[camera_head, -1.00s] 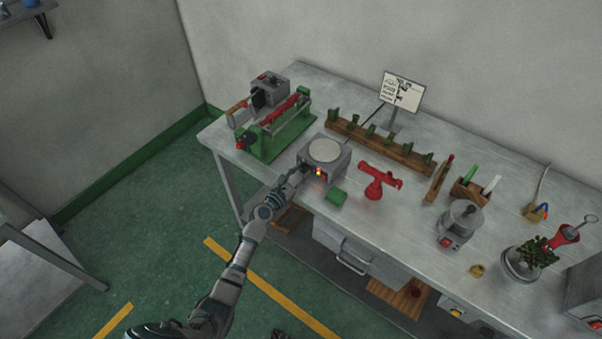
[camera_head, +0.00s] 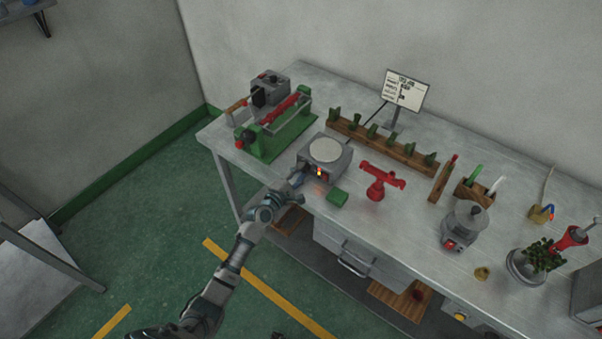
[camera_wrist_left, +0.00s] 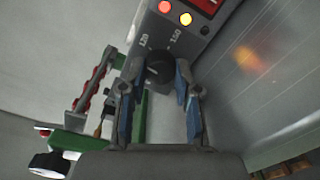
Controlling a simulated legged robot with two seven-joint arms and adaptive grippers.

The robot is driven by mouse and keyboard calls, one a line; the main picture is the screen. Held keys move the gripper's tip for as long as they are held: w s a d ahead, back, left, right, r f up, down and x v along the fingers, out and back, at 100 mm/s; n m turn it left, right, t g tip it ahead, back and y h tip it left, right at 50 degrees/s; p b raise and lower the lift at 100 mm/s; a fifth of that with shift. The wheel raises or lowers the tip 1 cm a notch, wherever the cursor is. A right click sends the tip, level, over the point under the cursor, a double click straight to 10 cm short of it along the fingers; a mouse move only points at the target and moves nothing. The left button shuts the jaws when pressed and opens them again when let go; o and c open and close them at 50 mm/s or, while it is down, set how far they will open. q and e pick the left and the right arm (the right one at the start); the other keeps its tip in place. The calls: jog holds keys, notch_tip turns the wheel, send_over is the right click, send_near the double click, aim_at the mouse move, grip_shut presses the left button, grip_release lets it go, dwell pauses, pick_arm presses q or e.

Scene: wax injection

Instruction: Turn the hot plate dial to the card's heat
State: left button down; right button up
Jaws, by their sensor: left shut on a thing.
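The hot plate (camera_head: 340,165) is a grey box with a pale round top, near the front edge of the bench. Its black dial (camera_wrist_left: 158,68) shows in the left wrist view, with the marks 120 and 150 beside it. My left gripper (camera_head: 298,179) is at the front of the hot plate; in the left wrist view its blue-grey fingers (camera_wrist_left: 160,85) are shut on the dial, one on each side. The white card (camera_head: 404,90) stands on a post at the back; its writing is too small to read. My right gripper is not in view.
A green fixture with red rods (camera_head: 275,135) stands left of the hot plate. A wooden rack (camera_head: 385,145) is behind. A grey pot (camera_head: 466,222) stands farther right.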

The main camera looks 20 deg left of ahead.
pick_arm(q)
jog(key=m, duration=0.1)
jog(key=f+m, duration=0.1)
jog(key=shift+s+m, duration=0.1)
jog(key=shift+m, duration=0.3)
jog(key=m, duration=0.2)
jog(key=shift+m, duration=1.3)
jog(key=shift+r+m, duration=0.1)
jog(key=shift+m, duration=0.8)
jog(key=m, duration=0.2)
jog(key=shift+m, duration=0.3)
jog(key=shift+m+p, duration=0.35)
jog(key=shift+m, duration=0.65)
jog(key=m+p, duration=0.1)
jog(key=m, duration=0.3)
jog(key=shift+m, duration=0.4)
jog(key=shift+r+m+p, duration=0.25)
jog(key=shift+m+p, duration=0.15)
jog(key=shift+m, duration=0.5)
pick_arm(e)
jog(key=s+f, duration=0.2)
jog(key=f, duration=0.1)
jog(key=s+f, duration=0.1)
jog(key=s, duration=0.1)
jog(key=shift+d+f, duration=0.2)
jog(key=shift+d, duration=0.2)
